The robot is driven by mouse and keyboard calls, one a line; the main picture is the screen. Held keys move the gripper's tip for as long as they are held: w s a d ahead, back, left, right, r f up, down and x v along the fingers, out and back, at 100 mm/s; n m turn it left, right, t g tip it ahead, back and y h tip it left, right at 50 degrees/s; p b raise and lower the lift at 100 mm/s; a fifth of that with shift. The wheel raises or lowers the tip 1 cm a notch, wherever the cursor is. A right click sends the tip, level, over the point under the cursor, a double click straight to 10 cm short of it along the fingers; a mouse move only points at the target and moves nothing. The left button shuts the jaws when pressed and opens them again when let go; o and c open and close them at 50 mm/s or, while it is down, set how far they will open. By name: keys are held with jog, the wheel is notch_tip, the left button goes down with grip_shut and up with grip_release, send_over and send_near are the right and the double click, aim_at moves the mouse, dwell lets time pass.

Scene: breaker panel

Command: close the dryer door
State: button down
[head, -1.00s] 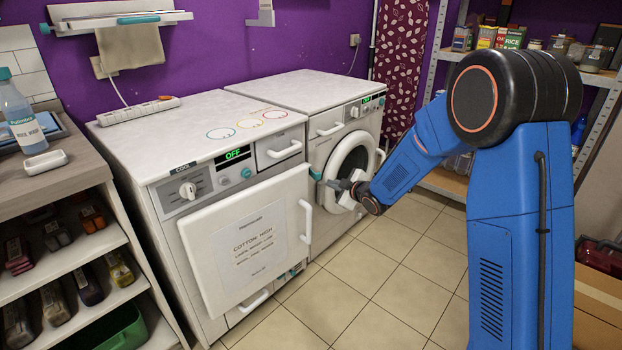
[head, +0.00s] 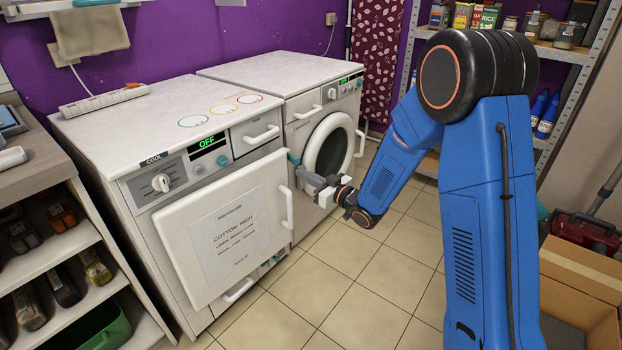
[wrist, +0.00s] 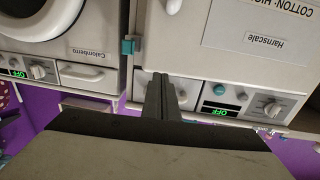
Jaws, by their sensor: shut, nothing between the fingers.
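The dryer, the nearer white machine, has a square white door (head: 225,230) with a printed notice and a vertical white handle (head: 287,208) on its right side. The door stands out from the machine's front; how far it is ajar is hard to tell. My gripper (head: 308,181) is just right of the handle's upper end, in front of the gap between the two machines. In the wrist view my gripper (wrist: 158,80) is shut and empty, and the door (wrist: 250,35) shows upside down. I cannot tell whether the fingers touch the door.
The second white machine (head: 346,100) with a round door (head: 330,145) stands beyond the dryer. A teal block (wrist: 128,47) is at the gap between the machines. Shelves (head: 75,290) stand at the left. Tiled floor (head: 350,290) is clear in front; a cardboard box (head: 585,275) is at the right.

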aim_at(280, 161)
jog(key=x, duration=0.8)
jog(key=shift+w+a, duration=0.25)
jog(key=shift+w, duration=0.05)
jog(key=shift+w+a+n+g+y, duration=0.4)
jog(key=shift+w+a, duration=0.7)
jog(key=shift+s+d, duration=0.1)
jog(key=shift+d, duration=0.05)
